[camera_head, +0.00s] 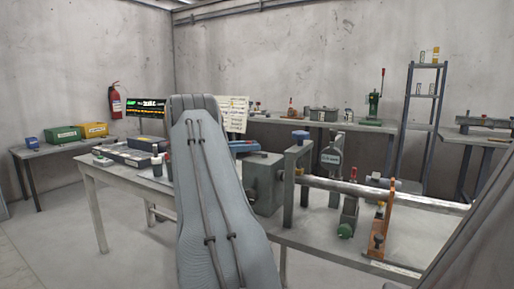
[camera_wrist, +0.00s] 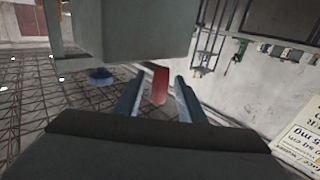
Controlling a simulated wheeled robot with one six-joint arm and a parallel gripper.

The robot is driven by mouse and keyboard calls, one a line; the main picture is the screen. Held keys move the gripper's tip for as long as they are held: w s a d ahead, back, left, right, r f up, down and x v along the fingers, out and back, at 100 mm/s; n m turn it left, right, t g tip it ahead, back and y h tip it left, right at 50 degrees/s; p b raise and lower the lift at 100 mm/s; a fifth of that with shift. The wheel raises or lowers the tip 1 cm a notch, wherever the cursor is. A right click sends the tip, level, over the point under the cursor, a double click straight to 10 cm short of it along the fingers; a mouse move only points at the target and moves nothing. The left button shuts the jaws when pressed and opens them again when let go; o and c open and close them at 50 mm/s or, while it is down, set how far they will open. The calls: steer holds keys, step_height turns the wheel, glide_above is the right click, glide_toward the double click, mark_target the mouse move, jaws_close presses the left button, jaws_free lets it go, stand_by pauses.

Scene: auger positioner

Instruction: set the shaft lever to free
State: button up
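My gripper (camera_wrist: 160,88) shows in the wrist view with its two fingers apart. A red grip-like piece (camera_wrist: 160,85) stands between the fingers, with a gap visible on each side. It may be the handle of the shaft lever, but its base is hidden and I cannot read its setting. A grey box-shaped housing (camera_wrist: 145,30) fills the top of the wrist view, just beyond the fingers. In the head view the grey housing (camera_head: 264,182) sits on the bench beside a long metal shaft (camera_head: 420,202). My arm hides my gripper and the red piece there.
A blue knob (camera_head: 300,135) tops the upright plate; a round gauge (camera_head: 332,157) stands behind the shaft. A printed sheet (camera_wrist: 300,135) is at the wrist view's right.

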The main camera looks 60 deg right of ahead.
steer(key=v, duration=0.4)
steer(key=shift+w+a, duration=0.2)
stand_by(0.3)
